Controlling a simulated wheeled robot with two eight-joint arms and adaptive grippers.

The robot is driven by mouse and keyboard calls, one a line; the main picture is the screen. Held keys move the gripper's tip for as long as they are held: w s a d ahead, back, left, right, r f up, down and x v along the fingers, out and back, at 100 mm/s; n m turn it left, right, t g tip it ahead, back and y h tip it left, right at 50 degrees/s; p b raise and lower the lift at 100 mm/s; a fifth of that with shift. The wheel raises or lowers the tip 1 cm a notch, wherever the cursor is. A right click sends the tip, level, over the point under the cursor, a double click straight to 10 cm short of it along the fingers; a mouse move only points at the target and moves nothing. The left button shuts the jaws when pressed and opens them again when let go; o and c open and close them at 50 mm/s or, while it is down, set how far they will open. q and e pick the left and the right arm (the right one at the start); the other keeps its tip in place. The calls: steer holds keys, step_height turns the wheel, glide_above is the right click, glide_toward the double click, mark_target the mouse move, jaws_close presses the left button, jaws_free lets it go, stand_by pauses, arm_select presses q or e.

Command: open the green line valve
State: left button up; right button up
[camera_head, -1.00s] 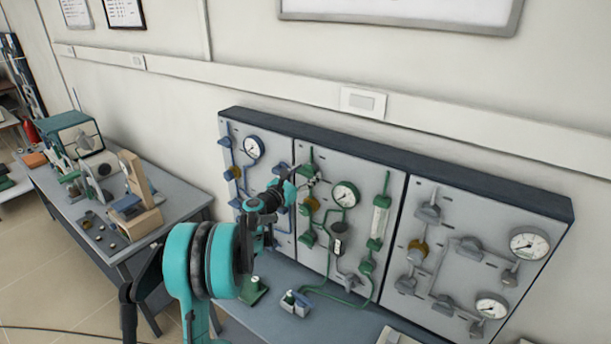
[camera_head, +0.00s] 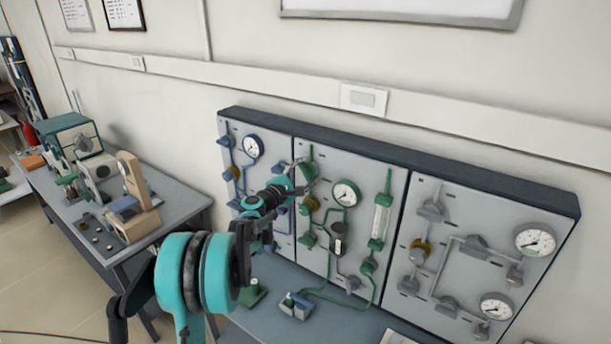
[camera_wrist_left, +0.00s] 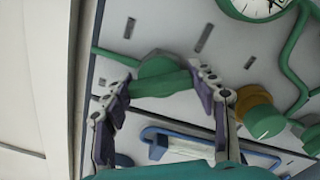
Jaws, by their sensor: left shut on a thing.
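The green line valve (camera_wrist_left: 162,78) is at the top left of the middle panel, with a green handle. In the left wrist view its handle lies between the two fingers of my left gripper (camera_wrist_left: 165,82). The gripper is shut on it, a finger at each end. In the head view my left gripper (camera_head: 303,178) is at the upper left of the middle panel (camera_head: 325,265) and hides most of the valve. My right gripper is not in view.
A round gauge (camera_head: 346,193) and a brass-coloured fitting (camera_wrist_left: 258,110) are close to the gripper. The blue-piped panel (camera_head: 235,165) is on the left and a grey-piped panel (camera_head: 470,215) on the right. A bench with apparatus (camera_head: 130,235) stands further left.

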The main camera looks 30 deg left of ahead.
arm_select(q)
steer(key=m+b, duration=0.1)
steer(key=m, duration=0.5)
steer(key=shift+f+m, duration=0.1)
steer(key=shift+m, duration=0.3)
stand_by(0.4)
steer(key=o, duration=1.2)
steer(key=shift+c, duration=0.2)
steer(key=s, duration=1.2)
steer(key=shift+a, duration=0.4)
